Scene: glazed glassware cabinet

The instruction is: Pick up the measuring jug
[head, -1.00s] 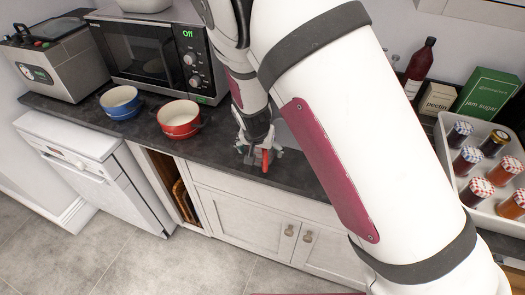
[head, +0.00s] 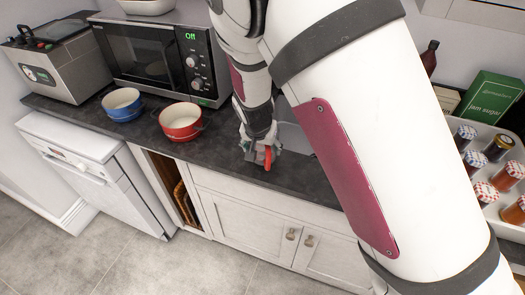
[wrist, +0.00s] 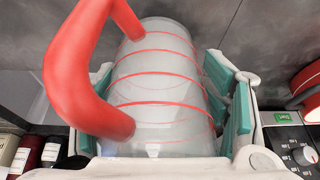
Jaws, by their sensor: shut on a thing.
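The measuring jug (wrist: 165,85) is a translucent, whitish cylinder with red rings and a thick red handle. It fills the middle of the wrist view, and its handle sticks out to the left. My gripper (wrist: 160,105) is shut on the jug's body, with teal pads on either side. In the head view my gripper (head: 258,146) is over the dark worktop near its front edge. The jug's red handle (head: 268,158) shows there, but most of its body is hidden. I cannot tell whether its base touches the worktop.
A red pot (head: 181,122) and a blue pot (head: 122,105) stand to the left, before the microwave (head: 155,60). A white tray (head: 480,215) with several lidded jars is at the right, near a green jam sugar box (head: 488,98). My arm hides much of the worktop.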

